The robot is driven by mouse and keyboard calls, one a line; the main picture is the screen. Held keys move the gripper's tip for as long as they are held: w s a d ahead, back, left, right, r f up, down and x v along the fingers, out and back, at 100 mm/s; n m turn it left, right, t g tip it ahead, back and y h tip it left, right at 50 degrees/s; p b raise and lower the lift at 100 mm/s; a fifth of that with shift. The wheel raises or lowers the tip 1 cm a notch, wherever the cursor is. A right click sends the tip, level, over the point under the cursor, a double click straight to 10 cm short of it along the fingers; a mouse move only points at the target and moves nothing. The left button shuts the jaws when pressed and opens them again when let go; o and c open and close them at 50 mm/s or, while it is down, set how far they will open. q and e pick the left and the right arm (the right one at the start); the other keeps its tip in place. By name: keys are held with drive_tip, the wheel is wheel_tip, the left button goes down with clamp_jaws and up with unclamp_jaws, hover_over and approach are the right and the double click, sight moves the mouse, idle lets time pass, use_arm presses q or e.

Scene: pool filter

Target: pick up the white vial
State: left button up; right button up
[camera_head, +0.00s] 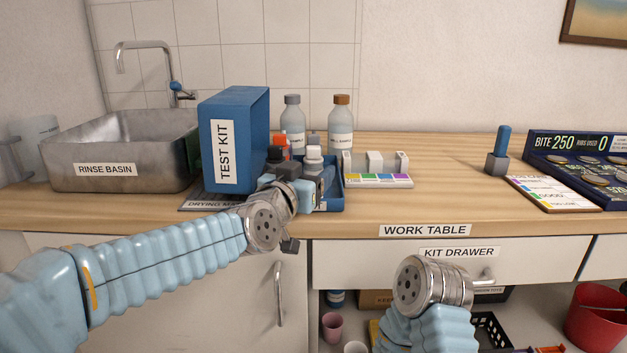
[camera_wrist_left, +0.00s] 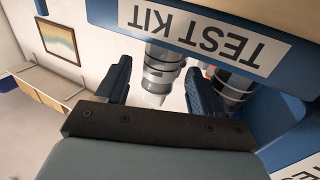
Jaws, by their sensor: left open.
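A white-capped vial (camera_head: 314,158) stands in a blue tray (camera_head: 336,198) beside the blue test kit box (camera_head: 245,130). My left gripper (camera_head: 304,182) is at the tray's front, close to this vial, and partly covers it. In the left wrist view, my left gripper (camera_wrist_left: 158,68) is open, with a pale-capped vial (camera_wrist_left: 158,76) between its fingers. I cannot tell whether either finger touches it. A dark-capped vial (camera_wrist_left: 233,88) is just outside the right-hand finger. My right arm shows at lower right in the head view, but its gripper is out of sight.
Orange-capped (camera_head: 282,142) and dark-capped vials crowd the tray's left side. Two bottles (camera_head: 293,125) (camera_head: 341,125) stand behind. A white rack with a colour strip (camera_head: 378,180) is right of the tray. The table is clear farther right, up to a blue-handled tool (camera_head: 502,145).

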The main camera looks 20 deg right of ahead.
use_arm(q)
drive_tip(key=shift+x, duration=1.2)
drive_tip(key=c, duration=1.1)
drive_tip(key=shift+o, duration=0.2)
